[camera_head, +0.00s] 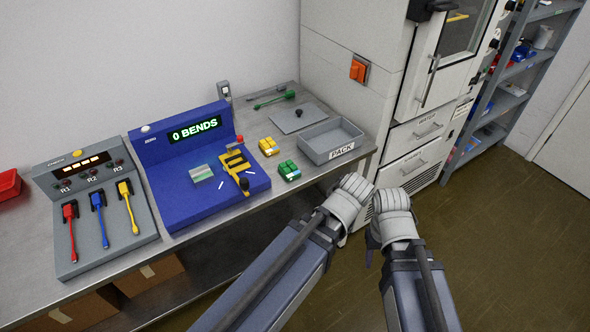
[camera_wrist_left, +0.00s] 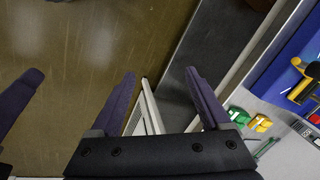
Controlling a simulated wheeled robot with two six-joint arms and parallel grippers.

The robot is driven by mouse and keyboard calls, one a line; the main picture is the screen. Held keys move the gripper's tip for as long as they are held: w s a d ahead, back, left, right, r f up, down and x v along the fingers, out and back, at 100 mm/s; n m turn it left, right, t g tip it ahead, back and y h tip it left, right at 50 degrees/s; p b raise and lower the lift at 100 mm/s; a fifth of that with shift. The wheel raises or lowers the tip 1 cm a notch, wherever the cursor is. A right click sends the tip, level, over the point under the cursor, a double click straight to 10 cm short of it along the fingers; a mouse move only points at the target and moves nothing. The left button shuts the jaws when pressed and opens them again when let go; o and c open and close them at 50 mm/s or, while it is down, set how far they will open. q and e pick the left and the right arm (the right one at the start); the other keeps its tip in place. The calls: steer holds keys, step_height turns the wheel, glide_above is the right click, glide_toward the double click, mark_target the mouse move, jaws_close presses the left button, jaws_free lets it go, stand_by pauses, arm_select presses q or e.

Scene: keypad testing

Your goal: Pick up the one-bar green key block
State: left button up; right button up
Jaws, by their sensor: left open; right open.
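A green key block (camera_head: 289,171) lies on the bench just right of the blue tester; its bars are too small to count. It also shows in the left wrist view (camera_wrist_left: 239,116). A yellow key block (camera_head: 268,146) lies behind it, and a pale green-grey block (camera_head: 202,173) sits on the tester. My left gripper (camera_head: 347,200) is in front of the bench, right of the green block and apart from it. Its fingers are open and empty in the left wrist view (camera_wrist_left: 163,97). My right gripper (camera_head: 392,217) is open beside it, over the floor.
The blue tester (camera_head: 215,205) reads "0 BENDS" and carries a yellow fixture (camera_head: 236,166). A grey PACK tray (camera_head: 333,140) stands right of the blocks. A grey panel with red, blue and yellow plugs (camera_head: 85,240) is at left. A white cabinet (camera_head: 340,60) stands behind.

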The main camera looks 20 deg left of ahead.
mark_target(301, 181)
arm_select(q)
steer(key=shift+o, duration=1.3)
steer(key=w+a+f+n+t+y+b, duration=0.3)
steer(key=w+a+f+n+b, duration=0.3)
steer(key=w+a+b, duration=0.2)
steer(key=shift+w+f+t+y+b, duration=0.3)
steer(key=shift+w+y+b, duration=0.45)
steer(key=shift+w, duration=0.25)
steer(key=w+a+n+y+b, duration=0.1)
steer(key=w+a+n+t+b, duration=0.1)
steer(key=w+b, duration=0.1)
steer(key=w+a+n+t+y+b, duration=0.1)
steer(key=b, duration=0.1)
steer(key=shift+w+a+f+y, duration=0.1)
steer(key=shift+w+a+y, duration=0.1)
steer(key=shift+w+y, duration=0.15)
steer(key=w+b, duration=0.1)
steer(key=w+a+r+n+t+y+b, duration=0.1)
steer(key=w+n+t+b, duration=0.1)
steer(key=shift+w+a+r+y+b, duration=0.15)
steer(key=shift+w+a+y+b, duration=0.15)
steer(key=shift+a+y+b, duration=0.1)
steer(key=shift+w+a+r+n+t+y+b, duration=0.1)
steer(key=shift+w+r+n+t+y+b, duration=0.25)
steer(key=shift+t, duration=0.25)
steer(key=shift+w+r, duration=0.1)
arm_select(e)
step_height(301, 181, down, 22)
steer(key=shift+r, duration=0.25)
steer(key=shift+a, duration=0.1)
